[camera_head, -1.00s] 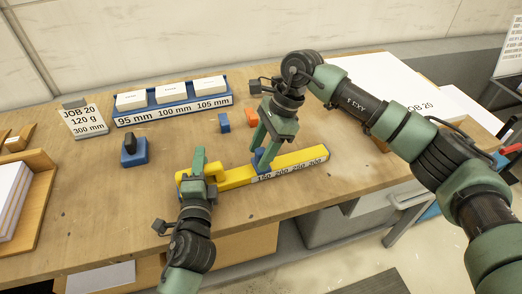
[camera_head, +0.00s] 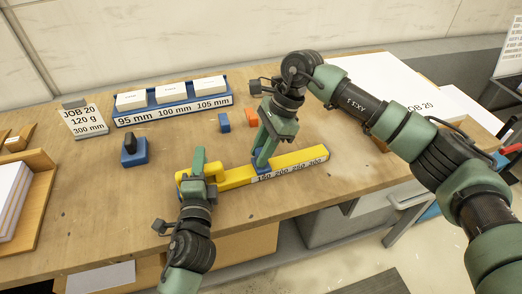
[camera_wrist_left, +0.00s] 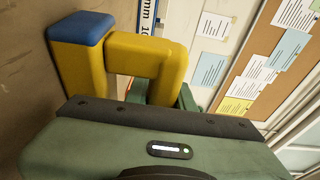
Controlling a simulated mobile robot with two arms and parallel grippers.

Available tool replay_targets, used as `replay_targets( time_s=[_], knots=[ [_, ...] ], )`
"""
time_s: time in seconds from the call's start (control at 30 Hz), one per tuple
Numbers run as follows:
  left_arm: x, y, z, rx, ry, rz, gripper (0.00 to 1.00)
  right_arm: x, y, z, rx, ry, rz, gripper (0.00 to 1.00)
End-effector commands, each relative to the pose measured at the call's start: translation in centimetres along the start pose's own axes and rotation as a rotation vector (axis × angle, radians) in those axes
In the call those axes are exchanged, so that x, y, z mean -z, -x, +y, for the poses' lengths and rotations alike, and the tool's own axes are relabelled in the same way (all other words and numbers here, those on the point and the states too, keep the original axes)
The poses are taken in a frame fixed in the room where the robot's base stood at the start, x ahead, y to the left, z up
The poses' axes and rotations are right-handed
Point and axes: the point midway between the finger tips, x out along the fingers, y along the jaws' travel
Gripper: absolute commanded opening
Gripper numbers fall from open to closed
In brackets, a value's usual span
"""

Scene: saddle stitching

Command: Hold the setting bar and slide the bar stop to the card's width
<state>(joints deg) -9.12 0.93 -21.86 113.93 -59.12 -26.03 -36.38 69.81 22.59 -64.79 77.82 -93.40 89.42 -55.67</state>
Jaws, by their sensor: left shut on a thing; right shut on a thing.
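The yellow setting bar (camera_head: 298,160) lies along the table's front part, with a printed scale from 150 to 300 on its front face. My left gripper (camera_head: 199,163) is shut on the yellow handle at the bar's left end. The left wrist view shows this yellow handle (camera_wrist_left: 147,55) close up, with a blue end cap. The blue bar stop (camera_head: 261,169) sits on the bar near the 150 mark. My right gripper (camera_head: 262,160) is shut on it from above, partly hiding it. The job card (camera_head: 85,121) stands at the back left and reads JOB 20, 120 g, 300 mm.
A blue rack (camera_head: 172,115) with white stacks, labelled 95, 100 and 105 mm, stands at the back. The bar's right stretch is clear.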

Motion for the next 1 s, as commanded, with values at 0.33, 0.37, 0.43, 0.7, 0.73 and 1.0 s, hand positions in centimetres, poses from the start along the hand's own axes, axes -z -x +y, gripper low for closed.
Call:
replay_targets(
  time_s=[0.33, 0.37, 0.43, 0.7, 0.73, 1.0],
  knots=[
    [0.0, 0.1, 0.4, -0.009, -0.001, 0.000, 0.00, 0.0, 0.1, -0.1, 0.003, 0.000, 0.000, 0.00],
    [0.0, 0.1, 0.4, -0.009, -0.001, 0.000, 0.00, 0.0, 0.1, -0.1, 0.003, 0.000, 0.000, 0.00],
    [0.0, 0.1, 0.4, -0.008, -0.001, 0.000, 0.00, 0.0, 0.1, -0.1, 0.003, 0.000, -0.001, 0.00],
    [0.0, 0.1, 0.4, -0.009, -0.001, -0.001, 0.00, 0.0, 0.1, -0.1, 0.003, 0.000, -0.001, 0.00],
    [0.0, 0.1, 0.4, -0.009, -0.001, -0.001, 0.00, 0.0, 0.1, -0.1, 0.003, 0.000, -0.001, 0.00],
    [0.0, 0.1, 0.4, -0.009, -0.001, -0.001, 0.00, 1.3, 0.7, -0.1, 0.004, -0.004, 0.001, 0.00]
  ],
)
